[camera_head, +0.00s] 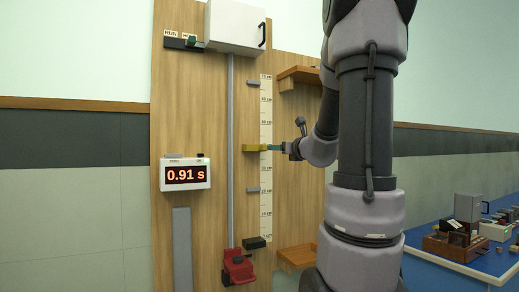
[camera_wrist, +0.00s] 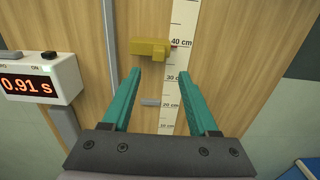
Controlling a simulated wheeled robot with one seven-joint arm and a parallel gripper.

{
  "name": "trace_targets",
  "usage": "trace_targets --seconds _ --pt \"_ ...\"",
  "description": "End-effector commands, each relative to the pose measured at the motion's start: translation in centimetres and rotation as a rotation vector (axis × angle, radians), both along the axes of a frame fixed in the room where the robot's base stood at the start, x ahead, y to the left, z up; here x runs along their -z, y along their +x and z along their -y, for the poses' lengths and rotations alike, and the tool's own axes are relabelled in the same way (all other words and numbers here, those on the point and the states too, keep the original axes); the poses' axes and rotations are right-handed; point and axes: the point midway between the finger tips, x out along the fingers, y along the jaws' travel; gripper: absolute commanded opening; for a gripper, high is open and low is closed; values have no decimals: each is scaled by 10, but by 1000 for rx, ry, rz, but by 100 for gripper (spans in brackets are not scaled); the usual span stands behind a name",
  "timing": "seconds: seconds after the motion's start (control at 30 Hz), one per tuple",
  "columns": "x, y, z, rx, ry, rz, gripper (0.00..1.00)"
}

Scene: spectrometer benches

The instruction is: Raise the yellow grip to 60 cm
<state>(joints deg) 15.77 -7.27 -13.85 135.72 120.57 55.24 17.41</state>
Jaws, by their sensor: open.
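The yellow grip (camera_head: 252,148) is a small block on the upright wooden board, beside a pale printed scale (camera_head: 266,190). In the wrist view the yellow grip (camera_wrist: 150,48) lies level with the 40 cm mark, its pointer end at the scale. My gripper (camera_head: 276,148) reaches in from the right at about the grip's height. In the wrist view my gripper (camera_wrist: 162,80) has its two teal fingers apart with nothing between them, and the grip shows just beyond and above the fingertips. I cannot tell whether a finger touches it.
A grey vertical rail (camera_head: 230,150) runs left of the grip, with a red block (camera_head: 237,268) at its foot. Small grey bars (camera_head: 253,84) sit above and below the grip. A white box (camera_head: 235,28) tops the board. A timer (camera_head: 186,174) reads 0.91 s. A wooden shelf (camera_head: 300,74) juts out right.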

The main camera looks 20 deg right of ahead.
Motion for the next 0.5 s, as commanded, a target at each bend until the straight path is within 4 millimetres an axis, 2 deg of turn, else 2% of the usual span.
trace_targets --seconds 0.5 --pt "0 87 -5 -5 -4 -1 60"
